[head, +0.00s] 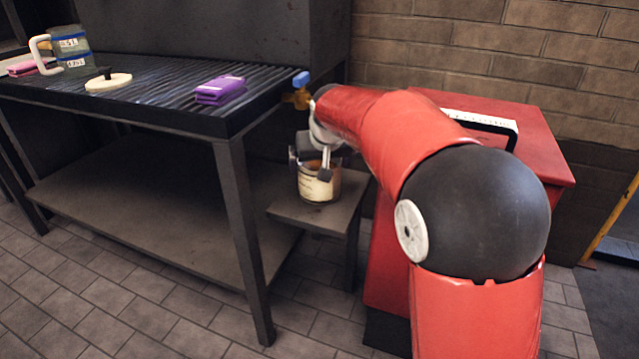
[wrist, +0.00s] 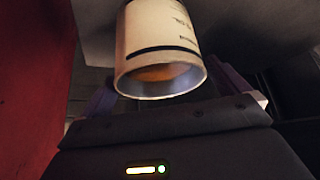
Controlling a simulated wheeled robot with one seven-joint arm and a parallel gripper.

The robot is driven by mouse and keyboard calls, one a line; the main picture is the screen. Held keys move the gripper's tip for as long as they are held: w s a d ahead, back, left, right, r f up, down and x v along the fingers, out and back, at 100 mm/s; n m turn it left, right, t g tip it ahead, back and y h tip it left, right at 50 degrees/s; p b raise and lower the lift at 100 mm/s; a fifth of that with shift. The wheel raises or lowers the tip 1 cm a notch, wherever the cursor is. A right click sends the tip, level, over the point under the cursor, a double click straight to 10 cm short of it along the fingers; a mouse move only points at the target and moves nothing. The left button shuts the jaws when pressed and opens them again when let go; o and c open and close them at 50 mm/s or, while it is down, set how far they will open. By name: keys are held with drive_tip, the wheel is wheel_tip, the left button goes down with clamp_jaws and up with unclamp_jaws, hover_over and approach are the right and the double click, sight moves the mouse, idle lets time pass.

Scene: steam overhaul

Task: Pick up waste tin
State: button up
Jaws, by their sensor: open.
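The waste tin (head: 319,188) is an open-topped can with a cream label and something orange-brown inside. It stands upright on a small grey stand (head: 340,215) between the bench and the red cabinet. My gripper (head: 310,163) is open just above the tin, with its fingers close to the rim. In the wrist view the tin (wrist: 158,45) shows its open mouth toward the camera, between the dark finger parts of my gripper (wrist: 165,95). I cannot tell whether a finger touches it.
A dark ribbed bench (head: 150,95) with a lower shelf stands on the left. It bears a purple pack (head: 220,89), a cream disc (head: 108,82) and a green jug (head: 70,50). A brass valve with a blue handle (head: 301,79) sticks out near my arm. The red cabinet (head: 535,150) is on the right.

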drive_tip(key=c, duration=1.6)
drive_tip(key=shift+r, duration=0.15)
drive_tip(key=shift+c, duration=1)
